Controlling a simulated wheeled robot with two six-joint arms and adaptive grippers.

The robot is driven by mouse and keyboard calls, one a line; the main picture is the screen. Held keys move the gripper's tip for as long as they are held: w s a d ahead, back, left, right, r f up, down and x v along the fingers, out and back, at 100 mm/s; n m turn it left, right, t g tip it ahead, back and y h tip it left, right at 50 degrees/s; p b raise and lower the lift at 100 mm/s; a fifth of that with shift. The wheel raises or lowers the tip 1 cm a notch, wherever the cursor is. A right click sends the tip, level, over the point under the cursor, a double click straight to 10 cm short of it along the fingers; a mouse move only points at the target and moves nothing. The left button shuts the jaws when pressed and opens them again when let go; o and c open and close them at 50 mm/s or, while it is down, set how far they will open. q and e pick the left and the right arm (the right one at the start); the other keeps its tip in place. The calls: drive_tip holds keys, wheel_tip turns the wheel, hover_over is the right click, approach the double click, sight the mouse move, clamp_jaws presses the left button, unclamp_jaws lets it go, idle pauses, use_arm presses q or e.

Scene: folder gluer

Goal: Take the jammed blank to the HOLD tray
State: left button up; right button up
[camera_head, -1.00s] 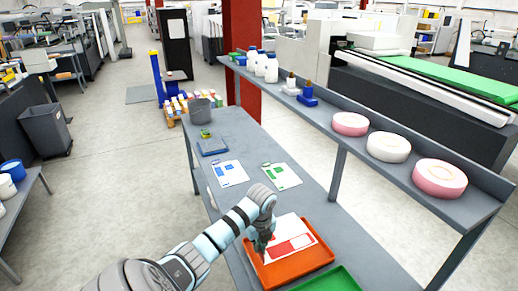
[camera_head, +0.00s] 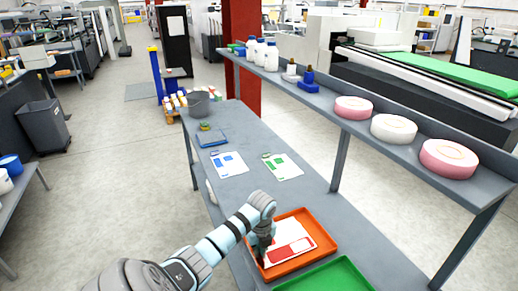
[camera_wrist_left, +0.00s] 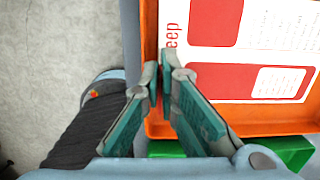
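A white blank with red panels (camera_head: 291,249) lies in the orange tray (camera_head: 325,240) on the grey bench. No HOLD lettering can be read on the tray. My left gripper (camera_head: 262,256) points down at the blank's left edge, inside the tray's left side. In the left wrist view its fingertips (camera_wrist_left: 159,78) are nearly together at the edge of the blank (camera_wrist_left: 240,55), beside its red lettering; they look shut on that edge. The orange tray (camera_wrist_left: 149,30) shows beneath. My right gripper is not in view.
A green tray (camera_head: 335,277) sits just in front of the orange one. A shelf with tape-like rolls (camera_head: 393,129) overhangs the right side.

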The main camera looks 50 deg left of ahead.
use_arm(q)
drive_tip(key=o, duration=0.6)
drive_tip(key=o, duration=0.7)
drive_tip(key=shift+r, duration=0.1)
wheel_tip(320, 180, up, 6)
drive_tip(key=p, duration=0.6)
drive_tip(key=shift+f, duration=0.2)
drive_tip(key=shift+r, duration=1.1)
